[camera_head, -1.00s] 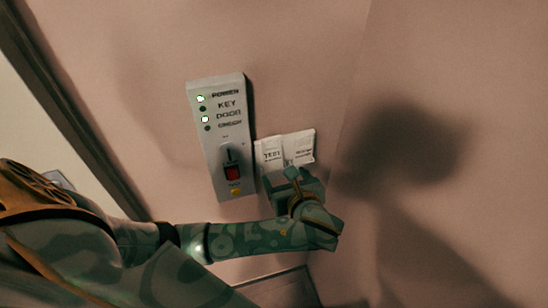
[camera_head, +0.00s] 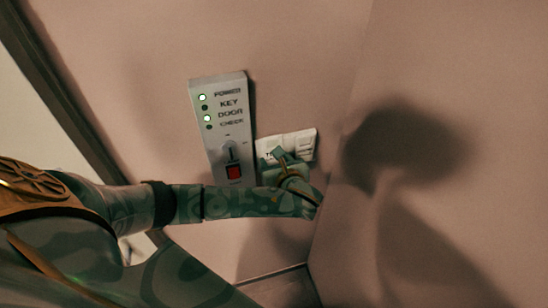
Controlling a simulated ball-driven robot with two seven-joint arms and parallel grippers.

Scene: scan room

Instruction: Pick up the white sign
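The white sign (camera_head: 299,140) is a small pale two-part card with dark print, flat at the wall just right of the grey control panel. My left gripper (camera_head: 279,155) is in front of the sign's lower middle and covers part of it. The fingers are small and partly hidden by the hand, so I cannot tell whether they are open or shut, or whether they touch the sign. My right gripper is not in view.
The grey control panel (camera_head: 221,106) has lit green lamps, a key switch and a red switch (camera_head: 233,172). A dark door frame edge (camera_head: 75,108) runs down the left. A wall corner stands right of the sign. The right wall is bare, with my shadow on it.

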